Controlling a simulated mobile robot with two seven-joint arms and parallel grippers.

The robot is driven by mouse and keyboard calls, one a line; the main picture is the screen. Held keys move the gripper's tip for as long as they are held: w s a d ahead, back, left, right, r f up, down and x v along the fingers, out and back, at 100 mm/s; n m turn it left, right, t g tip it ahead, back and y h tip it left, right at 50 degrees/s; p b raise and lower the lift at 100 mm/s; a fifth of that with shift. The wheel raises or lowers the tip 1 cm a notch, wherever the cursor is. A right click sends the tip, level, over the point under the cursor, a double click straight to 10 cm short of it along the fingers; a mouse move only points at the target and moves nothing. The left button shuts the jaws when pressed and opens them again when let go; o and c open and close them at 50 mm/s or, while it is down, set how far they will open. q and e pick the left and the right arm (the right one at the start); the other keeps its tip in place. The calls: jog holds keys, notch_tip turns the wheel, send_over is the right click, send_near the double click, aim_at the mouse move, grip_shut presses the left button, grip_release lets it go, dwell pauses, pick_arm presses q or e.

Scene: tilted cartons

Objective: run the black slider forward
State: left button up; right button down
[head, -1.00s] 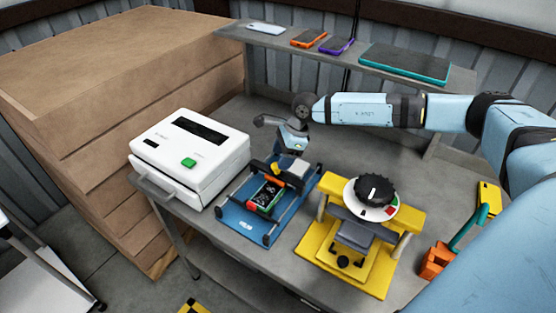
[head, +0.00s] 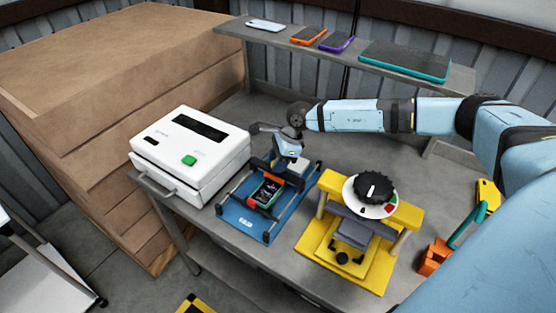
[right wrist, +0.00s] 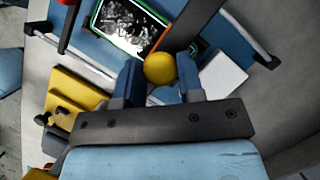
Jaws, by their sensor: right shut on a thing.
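The blue fixture (head: 247,223) stands on the grey bench with a rail along each side. The black slider (head: 259,165) is a dark bar across its rails and carries a round yellow knob (right wrist: 160,67). A small device with a dark face (head: 266,192) and a green and red edge lies in the fixture in front of the bar. My right gripper (head: 283,167) reaches down over the slider. In the right wrist view its two blue fingers are shut on the yellow knob. In the head view the gripper hides the knob. My left gripper is out of view.
A white machine (head: 190,150) with a green button stands left of the fixture. A yellow press (head: 385,275) with a black dial (head: 373,187) stands close on the right. A shelf (head: 345,53) with several phones and a teal tray runs behind. An orange tool (head: 435,257) lies far right.

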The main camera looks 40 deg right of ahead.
jog(key=s+a, duration=0.1)
jog(key=a, duration=0.1)
jog(key=s+a, duration=0.1)
jog(key=a, duration=0.2)
jog(key=s+a, duration=0.1)
jog(key=a, duration=0.2)
jog(key=shift+s+a, duration=0.2)
jog(key=c, duration=0.8)
grip_release()
jog(key=shift+o, duration=0.2)
jog(key=b+v, duration=0.2)
jog(key=v, duration=1.2)
jog(key=shift+b, duration=0.35)
